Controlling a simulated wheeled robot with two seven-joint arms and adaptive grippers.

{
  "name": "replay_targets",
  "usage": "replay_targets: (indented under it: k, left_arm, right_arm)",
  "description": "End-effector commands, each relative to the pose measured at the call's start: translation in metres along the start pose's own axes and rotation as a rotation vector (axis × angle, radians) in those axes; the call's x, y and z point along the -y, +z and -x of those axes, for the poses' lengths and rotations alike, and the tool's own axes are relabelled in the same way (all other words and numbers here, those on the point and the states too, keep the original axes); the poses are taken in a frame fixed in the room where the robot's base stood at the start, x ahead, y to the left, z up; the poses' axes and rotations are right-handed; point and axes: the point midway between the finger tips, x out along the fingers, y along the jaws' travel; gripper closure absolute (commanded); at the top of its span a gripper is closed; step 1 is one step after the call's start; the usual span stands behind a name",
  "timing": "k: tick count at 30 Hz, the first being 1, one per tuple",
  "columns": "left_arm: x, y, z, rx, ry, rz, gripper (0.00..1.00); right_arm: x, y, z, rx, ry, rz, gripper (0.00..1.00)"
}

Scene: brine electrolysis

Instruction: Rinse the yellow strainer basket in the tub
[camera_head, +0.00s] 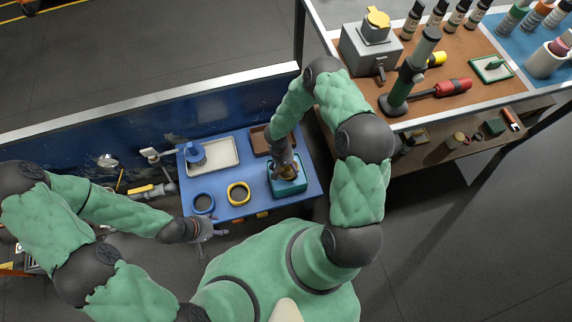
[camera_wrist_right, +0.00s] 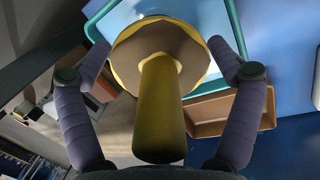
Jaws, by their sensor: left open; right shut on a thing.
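The yellow strainer basket (camera_wrist_right: 158,98) fills the middle of the right wrist view, with its thick handle toward me and its round yellow-rimmed part beyond. My right gripper (camera_head: 287,165) is shut on it. The basket (camera_head: 289,173) is small and partly hidden by the gripper in the head view. It is over or in the teal tub (camera_head: 289,190); I cannot tell how deep. The tub's rim (camera_wrist_right: 236,25) also shows in the wrist view. My left gripper (camera_head: 210,231) is open and empty, near the front left edge of the blue table.
On the blue table (camera_head: 265,208) are a blue ring (camera_head: 203,203), a yellow ring (camera_head: 238,193), a pale tray (camera_head: 228,155) with a blue tool (camera_head: 196,154), and a brown tray (camera_head: 259,141) beside the tub. A brown bench (camera_head: 440,95) with bottles and instruments stands at the right.

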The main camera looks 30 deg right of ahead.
Motion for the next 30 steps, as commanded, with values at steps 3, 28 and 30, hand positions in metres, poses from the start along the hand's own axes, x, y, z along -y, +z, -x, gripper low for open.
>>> replay_targets:
  k: [3,28,30]
  left_arm:
    - [0.001,0.000,-0.001,0.000,0.000,0.000,0.43]
    - [0.000,0.000,-0.001,0.000,0.000,0.000,0.43]
    - [0.000,0.000,-0.001,0.000,0.000,0.000,0.43]
  right_arm:
    - [0.000,0.000,-0.009,0.000,0.000,0.000,0.50]
    - [0.000,0.000,-0.035,0.000,0.000,0.001,0.50]
    - [0.000,0.000,-0.035,0.000,0.000,0.001,0.50]
